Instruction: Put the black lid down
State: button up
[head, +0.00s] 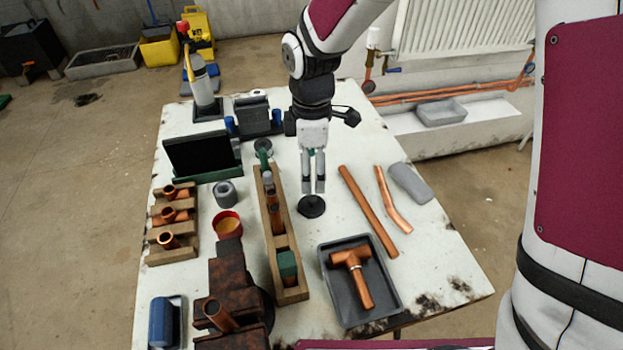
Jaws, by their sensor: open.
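The black lid (311,206) is a small dark disc with a raised middle. It lies flat on the white worktable (440,242), between the long wooden rack and the copper pipes. My gripper (313,191) points down directly above the lid, with its two fingers apart. The fingertips are just above or at the lid's far edge; I cannot tell whether they touch it. Nothing shows between the fingers.
The wooden rack (296,292) stands close on the left. A grey tray (391,274) with a copper tee (351,260) is in front. Copper pipes (367,210) lie to the right. A rusty vise (229,279) stands front left. The table's right corner is clear.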

jog(key=s+d+r+m+t, duration=0.1)
jog(key=s+d+r+m, duration=0.3)
jog(key=d+r, duration=0.25)
jog(key=s+d+r+m+t, duration=0.1)
jog(key=s+d+r+m, duration=0.2)
jog(key=d+r+m, duration=0.4)
jog(key=s+d+r+m, duration=0.2)
jog(key=s+d+m, duration=0.1)
jog(key=s, duration=0.4)
jog(key=s+d+r+m+t, duration=0.1)
jog(key=s+d+m, duration=0.3)
jog(key=s, duration=0.4)
jog(key=shift+s+r+m+t, duration=0.2)
jog(key=shift+r+m+t, duration=0.1)
jog(key=shift+r+m, duration=0.25)
notch_tip(320, 180, up, 3)
jog(key=shift+r+t+p, duration=0.1)
jog(key=shift+t+p, duration=0.2)
jog(key=shift+p, duration=0.95)
